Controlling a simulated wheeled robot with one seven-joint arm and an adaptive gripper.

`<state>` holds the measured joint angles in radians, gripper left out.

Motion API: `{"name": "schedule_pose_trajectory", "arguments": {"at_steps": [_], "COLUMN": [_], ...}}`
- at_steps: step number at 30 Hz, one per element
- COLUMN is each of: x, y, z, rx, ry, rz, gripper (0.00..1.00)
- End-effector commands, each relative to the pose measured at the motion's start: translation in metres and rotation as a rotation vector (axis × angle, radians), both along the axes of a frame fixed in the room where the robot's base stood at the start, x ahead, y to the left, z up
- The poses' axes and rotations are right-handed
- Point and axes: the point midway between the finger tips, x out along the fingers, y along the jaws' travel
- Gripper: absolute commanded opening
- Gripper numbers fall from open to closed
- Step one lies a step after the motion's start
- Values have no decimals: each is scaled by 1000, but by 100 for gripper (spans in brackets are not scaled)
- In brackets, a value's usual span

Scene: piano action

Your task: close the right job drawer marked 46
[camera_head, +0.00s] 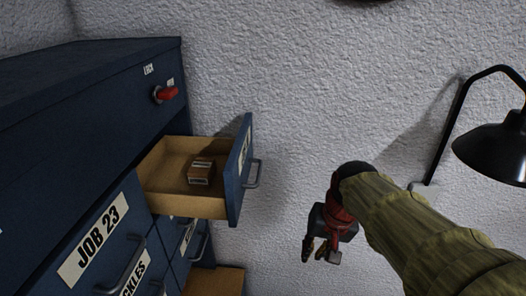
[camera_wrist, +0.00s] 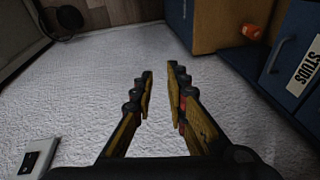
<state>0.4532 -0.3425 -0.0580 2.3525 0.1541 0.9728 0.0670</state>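A drawer with pale wooden sides (camera_head: 185,206) stands pulled out of the blue cabinet at its right column in the head view. Its blue front (camera_head: 237,178) carries a label seen too steeply to read, so I cannot confirm the number 46. A metal handle (camera_head: 252,173) sticks out from that front. A small brown block (camera_head: 201,171) lies inside the drawer. My gripper (camera_head: 317,252) is to the right of and below the drawer front, apart from it. In the wrist view my gripper (camera_wrist: 160,82) has its fingers apart with nothing between them.
The blue cabinet (camera_head: 70,100) has a red lock knob (camera_head: 166,93) and a drawer labelled JOB 23 (camera_head: 90,243). A wooden surface (camera_head: 215,281) shows below the open drawer. A black lamp (camera_head: 495,145) is at the right. The wrist view shows a STUDS label (camera_wrist: 306,68) and an orange part (camera_wrist: 256,31).

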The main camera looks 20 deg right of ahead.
Motion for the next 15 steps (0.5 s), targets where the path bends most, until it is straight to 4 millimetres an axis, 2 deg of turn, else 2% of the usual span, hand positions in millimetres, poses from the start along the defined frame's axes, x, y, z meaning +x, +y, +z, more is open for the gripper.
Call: {"name": "schedule_pose_trajectory", "arguments": {"at_steps": [1, 6, 12, 15], "x": [6, 30, 61, 81], "y": [-13, -44, -69, -75], "z": [23, 67, 114, 140], "rx": [53, 274, 552, 704], "ry": [21, 72, 129, 169], "rz": [-85, -405, -755, -914], "gripper": [10, 1, 0, 0]}}
